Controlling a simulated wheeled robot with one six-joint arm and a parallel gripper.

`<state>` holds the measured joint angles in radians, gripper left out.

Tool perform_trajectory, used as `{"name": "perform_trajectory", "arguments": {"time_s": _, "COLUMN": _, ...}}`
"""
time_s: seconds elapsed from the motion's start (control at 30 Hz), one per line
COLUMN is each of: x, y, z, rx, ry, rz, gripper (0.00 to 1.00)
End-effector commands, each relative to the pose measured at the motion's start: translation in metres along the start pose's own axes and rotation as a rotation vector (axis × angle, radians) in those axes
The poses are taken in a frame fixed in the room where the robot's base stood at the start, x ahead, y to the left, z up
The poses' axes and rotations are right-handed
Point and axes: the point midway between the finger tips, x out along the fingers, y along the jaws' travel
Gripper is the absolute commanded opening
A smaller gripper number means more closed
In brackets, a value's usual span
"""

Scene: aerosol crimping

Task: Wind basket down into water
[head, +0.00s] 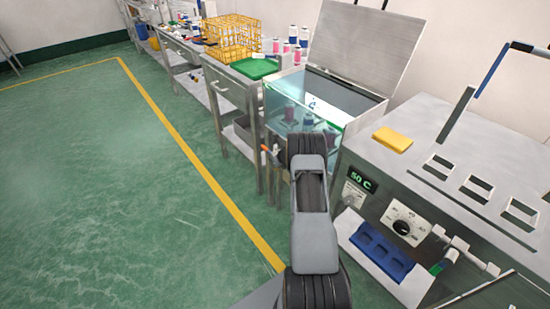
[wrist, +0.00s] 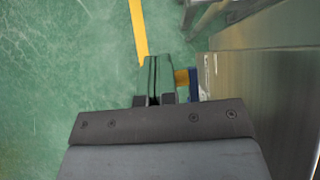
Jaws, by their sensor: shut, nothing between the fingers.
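The water tank (head: 273,104) has a clear front wall, and its metal lid (head: 362,45) stands open. Pink and dark shapes show through the glass; I cannot tell whether they are cans in a basket or reflections. A yellow wire basket (head: 231,29) stands on the bench behind the tank. A small orange handle-like part (head: 265,148) shows at the tank's lower front, beside my arm. My gripper (wrist: 158,62) is shut and empty. In the wrist view an orange-brown part (wrist: 181,78) and a blue part sit just right of its fingers, apparently apart from them. My arm hides the gripper in the head view.
To the right stands a metal cabinet with a 50 C display (head: 362,181), a dial (head: 404,224), a blue holder (head: 381,251) and a yellow cloth-like block (head: 392,139) on top. A green tray (head: 254,68) lies on the bench. The green floor (head: 120,190) at left is clear.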

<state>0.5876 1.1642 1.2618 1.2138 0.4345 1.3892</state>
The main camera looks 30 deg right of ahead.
Motion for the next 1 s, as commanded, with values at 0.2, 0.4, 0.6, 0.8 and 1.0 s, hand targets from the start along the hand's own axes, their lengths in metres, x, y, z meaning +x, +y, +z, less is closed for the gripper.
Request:
{"name": "perform_trajectory", "arguments": {"time_s": 0.2, "x": -0.025, "y": 0.002, "z": 0.011, "rx": 0.000, "ry": 0.006, "rz": 0.005, "gripper": 0.00}}
{"name": "perform_trajectory", "arguments": {"time_s": 0.4, "x": -0.046, "y": 0.004, "z": 0.046, "rx": -0.009, "ry": -0.001, "rz": 0.005, "gripper": 0.00}}
{"name": "perform_trajectory", "arguments": {"time_s": 0.6, "x": -0.059, "y": 0.003, "z": 0.082, "rx": -0.007, "ry": -0.002, "rz": 0.003, "gripper": 0.00}}
{"name": "perform_trajectory", "arguments": {"time_s": 0.8, "x": -0.067, "y": 0.002, "z": 0.104, "rx": -0.005, "ry": -0.002, "rz": 0.003, "gripper": 0.00}}
{"name": "perform_trajectory", "arguments": {"time_s": 1.0, "x": -0.070, "y": 0.002, "z": 0.112, "rx": -0.004, "ry": -0.001, "rz": 0.003, "gripper": 0.00}}
